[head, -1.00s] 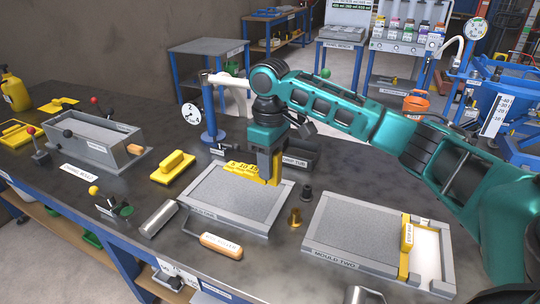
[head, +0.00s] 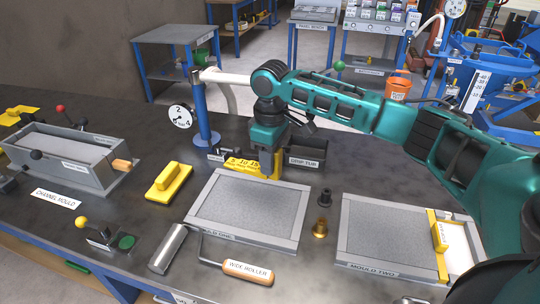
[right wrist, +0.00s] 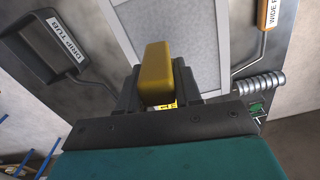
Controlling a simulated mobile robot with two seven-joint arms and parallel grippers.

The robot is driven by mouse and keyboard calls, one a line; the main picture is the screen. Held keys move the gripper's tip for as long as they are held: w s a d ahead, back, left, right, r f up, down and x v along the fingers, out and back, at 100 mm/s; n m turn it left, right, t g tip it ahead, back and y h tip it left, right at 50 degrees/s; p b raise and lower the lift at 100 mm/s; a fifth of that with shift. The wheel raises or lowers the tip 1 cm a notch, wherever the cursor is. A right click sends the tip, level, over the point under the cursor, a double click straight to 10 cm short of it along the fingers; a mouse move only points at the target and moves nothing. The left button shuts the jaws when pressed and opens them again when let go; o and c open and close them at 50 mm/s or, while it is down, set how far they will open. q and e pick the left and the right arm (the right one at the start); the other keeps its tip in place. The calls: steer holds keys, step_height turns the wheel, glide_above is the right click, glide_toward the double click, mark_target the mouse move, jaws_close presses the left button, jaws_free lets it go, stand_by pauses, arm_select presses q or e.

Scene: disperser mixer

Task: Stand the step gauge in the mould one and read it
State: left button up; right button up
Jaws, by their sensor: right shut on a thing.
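My right gripper (head: 270,172) is shut on the yellow step gauge (head: 242,165), whose face shows "10" and "15". The gauge is at the back rim of mould one (head: 303,232), partly hidden by the fingers. I cannot tell whether it touches anything. In the right wrist view the yellow gauge (right wrist: 157,72) sits between the fingers, with the mould's grey surface beyond. Mould one is a flat grey tray with a level, speckled grey fill. My left gripper is not in view.
The drip tub (head: 308,150) stands right behind the gripper, and a dial on a blue post (head: 203,115) stands behind left. Mould two (head: 375,268) lies to the right, with dark and brass pieces between. The wide roller (head: 248,270) lies in front; a yellow float (head: 170,182) lies left.

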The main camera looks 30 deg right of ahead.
mark_target(271, 200)
steer(key=shift+s+f, duration=0.1)
steer(key=shift+f, duration=0.5)
step_height(271, 200, down, 4)
steer(key=shift+r, duration=0.25)
step_height(271, 200, down, 3)
steer(key=shift+r+b, duration=0.1)
steer(key=shift+b, duration=1.05)
steer(key=shift+f+b, duration=0.35)
steer(key=shift+f, duration=1)
steer(key=shift+f, duration=0.2)
